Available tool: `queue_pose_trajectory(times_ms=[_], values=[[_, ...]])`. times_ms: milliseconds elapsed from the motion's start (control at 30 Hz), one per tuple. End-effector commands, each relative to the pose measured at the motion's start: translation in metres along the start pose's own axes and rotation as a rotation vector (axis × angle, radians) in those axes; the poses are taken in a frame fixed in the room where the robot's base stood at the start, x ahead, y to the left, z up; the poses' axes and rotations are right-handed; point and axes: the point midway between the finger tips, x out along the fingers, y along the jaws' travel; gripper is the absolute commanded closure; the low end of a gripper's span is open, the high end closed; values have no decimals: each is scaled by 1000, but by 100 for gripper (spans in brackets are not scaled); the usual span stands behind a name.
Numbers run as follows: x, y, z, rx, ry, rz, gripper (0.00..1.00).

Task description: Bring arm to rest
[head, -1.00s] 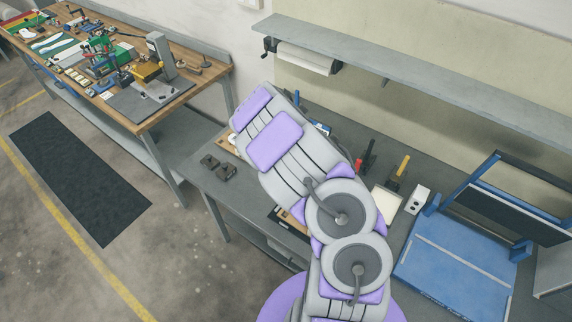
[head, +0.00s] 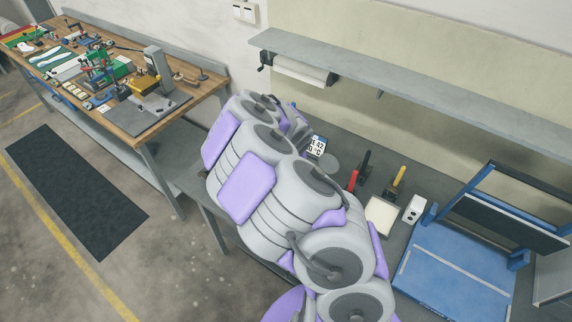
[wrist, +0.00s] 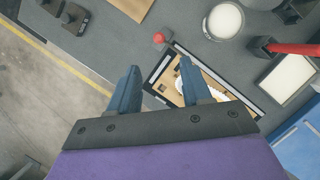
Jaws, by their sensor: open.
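My gripper (wrist: 160,85) shows in the wrist view as two blue-grey fingers standing apart, with nothing between them. It is above the grey bench top (wrist: 115,60). A dark-framed board (wrist: 163,72) with a light wooden inside and a white piece on it lies below, partly hidden by the right finger. In the head view my folded arm covers the middle of the bench, and the fingers are hidden there.
A red knob (wrist: 159,38), a round white-topped container (wrist: 223,20) and a red-handled tool (head: 353,181) are near. A yellow-handled tool (head: 397,182), a pale pad (head: 380,215) and a blue press (head: 455,265) stand to the right. A grey shelf (head: 420,88) overhangs the bench.

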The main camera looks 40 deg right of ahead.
Motion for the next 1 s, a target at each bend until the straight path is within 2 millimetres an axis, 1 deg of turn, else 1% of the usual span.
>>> queue_pose_trajectory(times_ms=[367, 467, 533, 567, 633, 667, 700, 767, 800, 867, 900, 967, 1000], values=[[0, 0, 1, 1, -2, 0, 52], [-5, 1, 11, 35, -44, -10, 52], [-17, 0, 31, 105, -126, -29, 52], [-25, -1, 42, 151, -175, -38, 52], [-51, -4, 69, 295, -312, -60, 52], [-66, -8, 80, 373, -378, -66, 52], [-85, -13, 91, 484, -460, -72, 52], [-116, -22, 101, 661, -575, -76, 52], [-134, -28, 102, 783, -639, -71, 52], [-159, -38, 97, 972, -721, -62, 52], [-172, -44, 88, 1099, -761, -55, 52], [-187, -53, 68, 1295, -802, -48, 52], [-194, -56, 51, 1426, -813, -43, 52]])
